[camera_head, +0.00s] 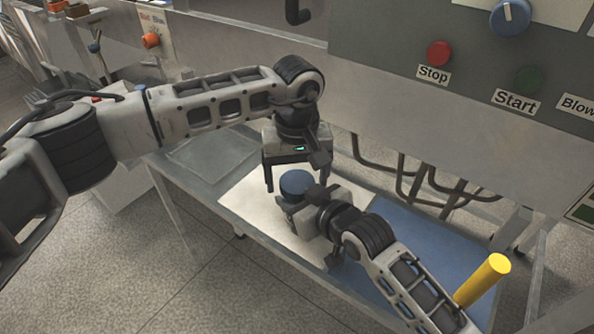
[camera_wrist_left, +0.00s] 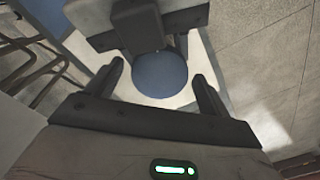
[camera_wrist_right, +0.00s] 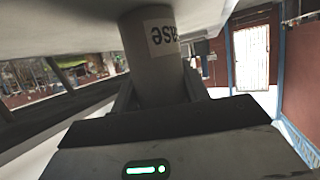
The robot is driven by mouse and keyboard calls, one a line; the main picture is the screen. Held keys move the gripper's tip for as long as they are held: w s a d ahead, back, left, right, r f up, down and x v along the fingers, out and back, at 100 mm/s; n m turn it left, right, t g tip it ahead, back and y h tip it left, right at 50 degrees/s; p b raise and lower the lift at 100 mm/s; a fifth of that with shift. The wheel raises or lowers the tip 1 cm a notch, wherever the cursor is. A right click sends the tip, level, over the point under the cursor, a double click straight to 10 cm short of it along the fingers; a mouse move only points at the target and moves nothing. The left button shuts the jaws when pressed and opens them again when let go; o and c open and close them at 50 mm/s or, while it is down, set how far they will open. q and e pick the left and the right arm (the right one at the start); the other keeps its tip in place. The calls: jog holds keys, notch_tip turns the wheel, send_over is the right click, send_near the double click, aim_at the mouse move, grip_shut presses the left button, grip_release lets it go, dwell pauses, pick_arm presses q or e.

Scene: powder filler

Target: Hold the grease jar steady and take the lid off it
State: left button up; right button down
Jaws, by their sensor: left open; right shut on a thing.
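The grease jar's round blue lid (camera_head: 296,183) shows in the head view, above the pale mat. It also shows in the left wrist view (camera_wrist_left: 160,76), between my open left fingers. My left gripper (camera_head: 296,180) points down over the lid, with a finger to each side and apart from it. My right gripper (camera_wrist_right: 155,90) is shut on the grey jar body (camera_wrist_right: 148,40), which carries a white label with part of the word "grease" upside down. The jar body is mostly hidden in the head view by my right gripper (camera_head: 295,205).
The pale mat (camera_head: 245,205) lies on a metal table beside a blue surface (camera_head: 440,260). A yellow cylinder (camera_head: 484,278) stands at the right. A machine panel with a red Stop button (camera_head: 438,53) and a green Start button (camera_head: 528,80) rises behind, with bent pipes below.

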pick_arm(q)
jog(key=c, duration=1)
jog(key=n, duration=1)
jog(key=o, duration=1.1)
jog(key=shift+r, duration=0.15)
